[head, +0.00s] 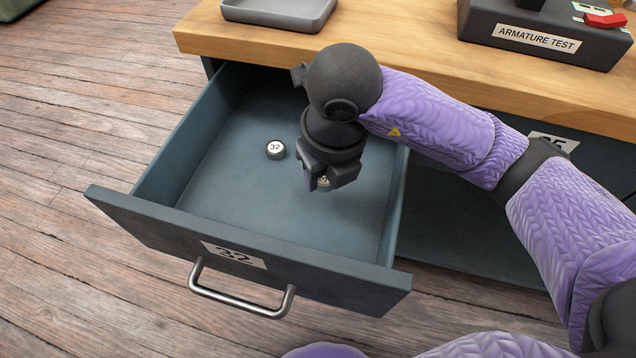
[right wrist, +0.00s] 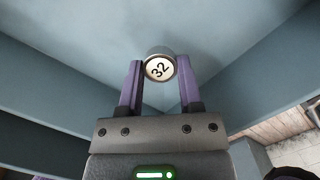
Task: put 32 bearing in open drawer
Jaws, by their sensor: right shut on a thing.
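The open drawer (head: 185,205) carries a "32" label (head: 234,255) on its front. One round bearing (head: 276,150) with a white "32" face lies on the drawer floor, left of my right gripper. My right gripper (head: 326,180) points down inside the drawer opening and is shut on a second bearing (head: 323,184). In the right wrist view this held bearing (right wrist: 160,68) shows a "32" face between the purple fingertips (right wrist: 158,75). I cannot tell exactly how high it is above the floor. My left gripper is out of view.
The wooden bench top (head: 400,50) runs above the drawer. It bears a grey tray (head: 278,12) and an "ARMATURE TEST" box (head: 540,38). The drawer's metal handle (head: 240,300) sticks out in front. Most of the drawer floor is bare.

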